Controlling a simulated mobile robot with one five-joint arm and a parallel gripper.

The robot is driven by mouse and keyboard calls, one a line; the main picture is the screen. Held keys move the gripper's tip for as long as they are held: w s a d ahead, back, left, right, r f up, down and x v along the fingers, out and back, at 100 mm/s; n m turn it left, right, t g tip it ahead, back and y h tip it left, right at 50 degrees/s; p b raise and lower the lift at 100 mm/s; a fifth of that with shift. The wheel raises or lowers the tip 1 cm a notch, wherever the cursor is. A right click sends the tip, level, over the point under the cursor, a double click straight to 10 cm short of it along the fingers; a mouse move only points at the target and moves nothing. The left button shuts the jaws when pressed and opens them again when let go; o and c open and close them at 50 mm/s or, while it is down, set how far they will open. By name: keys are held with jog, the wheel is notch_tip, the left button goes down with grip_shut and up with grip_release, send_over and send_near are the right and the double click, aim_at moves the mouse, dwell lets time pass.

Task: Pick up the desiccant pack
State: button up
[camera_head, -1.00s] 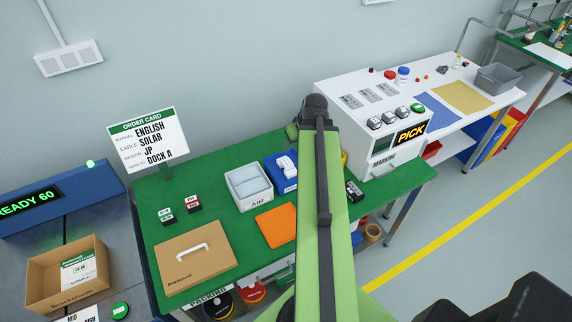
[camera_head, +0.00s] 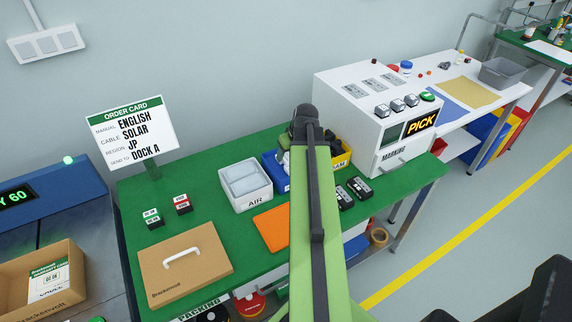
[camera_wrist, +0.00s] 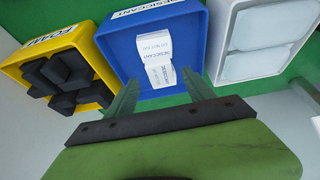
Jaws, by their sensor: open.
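White desiccant packs (camera_wrist: 157,62) with blue print lie in the blue desiccant bin (camera_wrist: 122,34), in the middle of the wrist view. Two packs show, one nearer me and partly overlapping the other. My gripper (camera_wrist: 160,77) is open, its two green fingers apart on either side of the nearer pack in the picture. I see no contact with it, and the height gap is unclear. In the head view the blue bin (camera_head: 270,174) shows only partly beside my arm, which hides the packs and my fingertips.
A yellow foam bin (camera_wrist: 100,48) with dark pieces stands left of the blue bin in the wrist view. A white bin of air pillows (camera_wrist: 224,62) stands right. On the green table, a brown box (camera_head: 150,290) and an orange sheet (camera_head: 268,240) lie in front.

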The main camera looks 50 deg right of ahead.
jog(key=shift+b+x, duration=0.4)
jog(key=shift+x, duration=0.7)
jog(key=shift+a+f, duration=0.1)
jog(key=shift+a+r, duration=0.1)
jog(key=shift+r, duration=0.1)
grip_shut()
jog(key=shift+r, duration=0.1)
